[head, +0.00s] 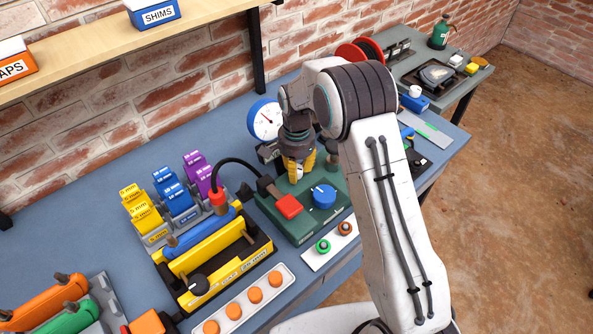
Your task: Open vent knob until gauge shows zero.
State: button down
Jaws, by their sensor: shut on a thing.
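The round white gauge (265,119) with a blue rim stands at the back of the green pump block (302,225). Its dark and red needle slants across the dial; the numbers are too small to read. My gripper (298,172) points down over the back of the block. Its yellow fingers are shut on a small part there, which looks like the vent knob; the fingers hide most of it. A blue knob (323,196) with a white mark and a red-ended lever (288,206) sit in front of my gripper, apart from it.
A black hose (238,164) arches from the block to a yellow and blue press (215,262) at left. A white strip with orange discs (243,302) lies in front. A shelf (120,48) overhangs at upper left.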

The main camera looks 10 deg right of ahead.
jog(key=shift+s+f+n, duration=0.1)
jog(key=shift+f+n, duration=0.05)
jog(key=shift+n, duration=0.35)
jog(key=c, duration=0.8)
grip_release()
notch_tip(320, 180, up, 12)
jog(key=shift+r, duration=0.1)
dwell(0.3)
